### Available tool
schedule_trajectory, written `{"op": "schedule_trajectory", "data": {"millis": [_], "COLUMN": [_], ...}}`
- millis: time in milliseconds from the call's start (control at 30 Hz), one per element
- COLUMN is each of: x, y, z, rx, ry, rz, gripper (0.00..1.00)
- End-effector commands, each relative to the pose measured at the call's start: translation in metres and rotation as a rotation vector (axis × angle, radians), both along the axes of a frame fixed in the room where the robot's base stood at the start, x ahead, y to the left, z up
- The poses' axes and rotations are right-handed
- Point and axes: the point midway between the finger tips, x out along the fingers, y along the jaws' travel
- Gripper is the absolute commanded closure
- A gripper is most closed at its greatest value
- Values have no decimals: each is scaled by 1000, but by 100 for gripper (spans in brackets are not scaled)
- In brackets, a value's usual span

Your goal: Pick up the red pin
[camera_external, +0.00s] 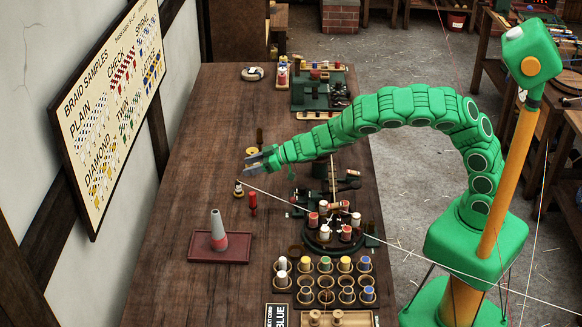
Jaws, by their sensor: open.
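A small red pin (253,203) stands on the long wooden table, left of the braiding machine. My gripper (249,163) reaches over the table from the right, with its jaws pointing left. The jaws are open and look empty. They show above the red pin in the picture, apart from it; their exact height over the table is hard to judge.
A small bobbin (238,189) stands just left of the pin. A grey and red cone (219,235) on a dark red tray (205,257) is nearer. The braiding machine (330,236) and cups of bobbins (326,281) are right and nearer. The table's left stretch (195,140) is clear.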

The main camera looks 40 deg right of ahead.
Motion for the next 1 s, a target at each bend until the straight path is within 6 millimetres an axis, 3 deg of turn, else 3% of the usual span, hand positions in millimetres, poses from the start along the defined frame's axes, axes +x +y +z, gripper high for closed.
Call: {"op": "schedule_trajectory", "data": {"millis": [67, 367, 633, 1000], "x": [-1, -6, -22, -57], "y": [1, 25, 44, 31], "z": [12, 14, 18, 14], "rx": [1, 19, 38, 26], "ry": [-2, -18, -30, -15], "rz": [2, 177, 420, 760], "gripper": [44, 44, 44, 44]}}
